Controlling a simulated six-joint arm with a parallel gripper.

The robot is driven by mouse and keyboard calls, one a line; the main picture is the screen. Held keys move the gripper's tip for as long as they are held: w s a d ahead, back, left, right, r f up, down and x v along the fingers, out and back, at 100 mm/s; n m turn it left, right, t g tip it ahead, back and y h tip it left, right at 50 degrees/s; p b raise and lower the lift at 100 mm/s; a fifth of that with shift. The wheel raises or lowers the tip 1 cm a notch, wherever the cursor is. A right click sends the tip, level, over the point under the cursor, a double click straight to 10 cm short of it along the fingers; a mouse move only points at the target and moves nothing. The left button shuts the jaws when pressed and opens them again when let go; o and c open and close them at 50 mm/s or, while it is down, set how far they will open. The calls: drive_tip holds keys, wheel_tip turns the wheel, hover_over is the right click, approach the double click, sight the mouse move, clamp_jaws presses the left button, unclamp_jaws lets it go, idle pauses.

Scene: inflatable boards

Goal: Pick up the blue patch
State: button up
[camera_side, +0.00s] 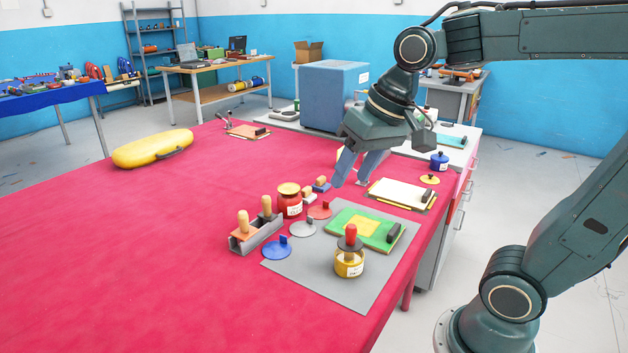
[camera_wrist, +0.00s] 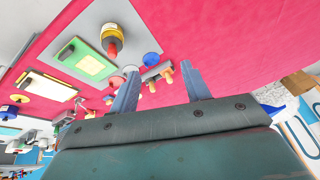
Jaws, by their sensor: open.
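The blue patch (camera_side: 276,247) is a flat round disc with a small upright tab. It lies at the left corner of the grey mat (camera_side: 320,285) on the red table. It also shows in the wrist view (camera_wrist: 151,59), between my fingertips in the picture. My gripper (camera_side: 350,184) is open and empty, above the table and behind the mat, up and to the right of the blue patch in the side view. In the wrist view my gripper's two fingers (camera_wrist: 160,71) stand well apart with nothing between them.
A grey patch (camera_side: 303,229) and a red patch (camera_side: 320,210) lie near the blue one. A rack with wooden-handled tools (camera_side: 243,240) and a red jar (camera_side: 290,203) stand close by. A green board (camera_side: 345,235) and yellow pot (camera_side: 349,263) are on the mat.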

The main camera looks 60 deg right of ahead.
drive_tip(key=w+d+f+m+g+y, duration=0.1)
drive_tip(key=w+m, duration=0.1)
drive_tip(key=w, duration=0.3)
drive_tip(key=w+d+f+m+g, duration=0.1)
drive_tip(key=w+d+m, duration=0.1)
drive_tip(key=w, duration=0.4)
drive_tip(key=m+g+y, duration=0.2)
drive_tip(key=m, duration=0.4)
hover_over(284, 237)
drive_tip(key=s+a, duration=0.1)
drive_tip(key=s, duration=0.1)
wheel_tip(284, 237, down, 12)
drive_tip(key=shift+w+d+f+m+g+y, duration=0.15)
drive_tip(key=shift+w+d+f+m, duration=0.45)
drive_tip(key=shift+f, duration=1.4)
drive_tip(key=shift+w+d+f+m+g+y, duration=0.1)
drive_tip(key=shift+w+d+f+m+y, duration=0.45)
drive_tip(key=shift+f, duration=1.4)
drive_tip(key=shift+w+d+f+m+g+h, duration=0.2)
drive_tip(key=shift+d+f+m, duration=0.65)
drive_tip(key=shift+f, duration=1.15)
drive_tip(key=shift+d, duration=0.15)
drive_tip(key=shift+x, duration=3.05)
drive_tip(key=shift+w, duration=0.1)
drive_tip(key=shift+d, duration=0.1)
drive_tip(key=shift+c, duration=0.2)
